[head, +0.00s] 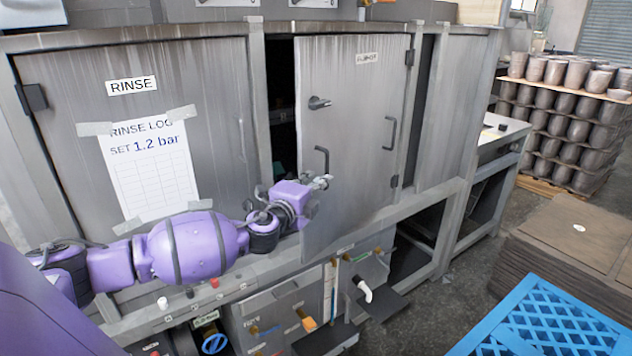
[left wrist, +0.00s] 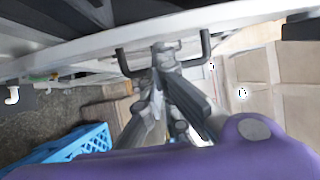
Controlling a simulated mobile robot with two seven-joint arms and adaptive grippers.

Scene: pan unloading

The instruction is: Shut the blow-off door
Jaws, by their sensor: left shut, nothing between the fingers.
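The blow-off door (head: 350,120) is a grey metal door with a small label near its top. It stands ajar, with a dark gap along its left edge and its lower left corner swung out from the frame. My left gripper (head: 322,182) is shut and empty close to this handle, in front of the door. In the left wrist view my fingers (left wrist: 163,52) lie between the two ends of a black handle (left wrist: 122,60); contact is unclear. My right gripper is not in view.
The rinse door (head: 60,75), with a paper log on it, is closed at the left. Below the doors are valves and a white spout (head: 365,290). A blue crate (head: 550,325) stands at lower right, near brown stacked sheets (head: 575,235). Stacked pots (head: 560,110) stand behind.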

